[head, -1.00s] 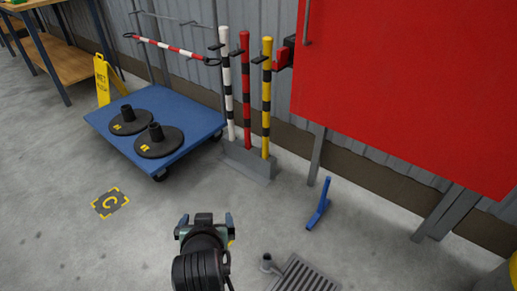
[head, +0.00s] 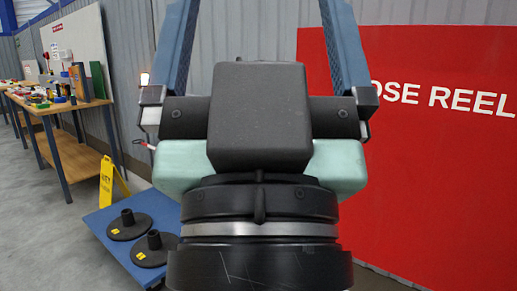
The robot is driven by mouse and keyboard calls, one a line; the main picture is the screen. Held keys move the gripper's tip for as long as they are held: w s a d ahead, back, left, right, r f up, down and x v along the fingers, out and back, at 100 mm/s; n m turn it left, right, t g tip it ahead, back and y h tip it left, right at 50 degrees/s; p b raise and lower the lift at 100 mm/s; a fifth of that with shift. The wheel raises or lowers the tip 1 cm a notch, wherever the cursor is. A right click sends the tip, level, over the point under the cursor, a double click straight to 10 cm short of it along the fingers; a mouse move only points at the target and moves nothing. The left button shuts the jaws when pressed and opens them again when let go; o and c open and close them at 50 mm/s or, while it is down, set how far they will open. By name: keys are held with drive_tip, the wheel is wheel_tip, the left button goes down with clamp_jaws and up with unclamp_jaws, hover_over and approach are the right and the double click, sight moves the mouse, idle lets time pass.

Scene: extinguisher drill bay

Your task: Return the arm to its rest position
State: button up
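My gripper (head: 258,30) fills the middle of the head view, raised close to the camera and pointing up. Its two blue fingers stand wide apart, one at each side, with grey corrugated wall showing between them. Nothing is seen between the fingers; their tips run off or near the top edge. My wrist and arm below it hide the middle of the scene, including the place of the striped posts.
A blue platform trolley (head: 104,222) with two black post bases (head: 128,225) stands at lower left, beside a yellow wet-floor sign (head: 107,182). Workbenches (head: 76,107) with small items line the left wall. A red hose reel cabinet (head: 430,160) fills the right.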

wheel_tip(320, 180, up, 23)
drive_tip(key=p, duration=2.1)
drive_tip(key=shift+r, duration=0.2)
drive_tip(key=shift+w, duration=0.1)
